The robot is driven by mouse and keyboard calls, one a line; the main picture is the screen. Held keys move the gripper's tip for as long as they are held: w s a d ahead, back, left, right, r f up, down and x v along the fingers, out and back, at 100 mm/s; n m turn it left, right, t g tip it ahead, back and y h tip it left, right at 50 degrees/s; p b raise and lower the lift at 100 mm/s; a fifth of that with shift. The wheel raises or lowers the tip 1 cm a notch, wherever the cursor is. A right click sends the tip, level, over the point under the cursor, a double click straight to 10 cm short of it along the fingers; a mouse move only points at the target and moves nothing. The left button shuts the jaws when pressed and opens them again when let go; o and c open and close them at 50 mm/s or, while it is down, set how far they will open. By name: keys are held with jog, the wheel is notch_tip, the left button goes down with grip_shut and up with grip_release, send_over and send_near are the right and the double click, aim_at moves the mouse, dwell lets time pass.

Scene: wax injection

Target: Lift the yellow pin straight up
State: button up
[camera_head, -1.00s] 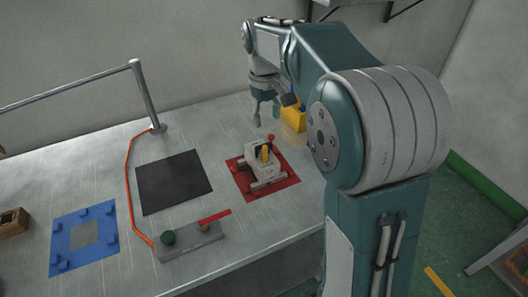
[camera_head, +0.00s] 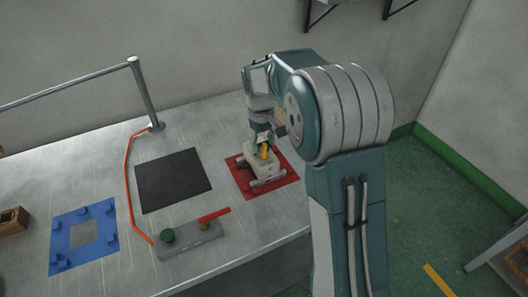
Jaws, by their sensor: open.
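The yellow pin (camera_head: 264,152) stands upright on top of the light grey mold block (camera_head: 262,165). The block sits on the red mat (camera_head: 287,178) on the metal table. My gripper (camera_head: 263,141) points down from above at the top of the block, right by the pin. Its jaws are open and partly hidden behind the pin and under the wrist. Whether a finger touches the pin is too small to tell.
A black mat (camera_head: 172,180) lies left of the red mat. A grey control box (camera_head: 190,240) with a green knob and red lever is in front. A blue frame (camera_head: 84,238) and wooden box (camera_head: 12,221) are at the left. An orange cable (camera_head: 127,185) crosses the table.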

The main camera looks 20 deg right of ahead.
jog(key=shift+s+f, duration=0.1)
jog(key=shift+f, duration=0.5)
grip_shut()
jog(key=shift+r, duration=0.1)
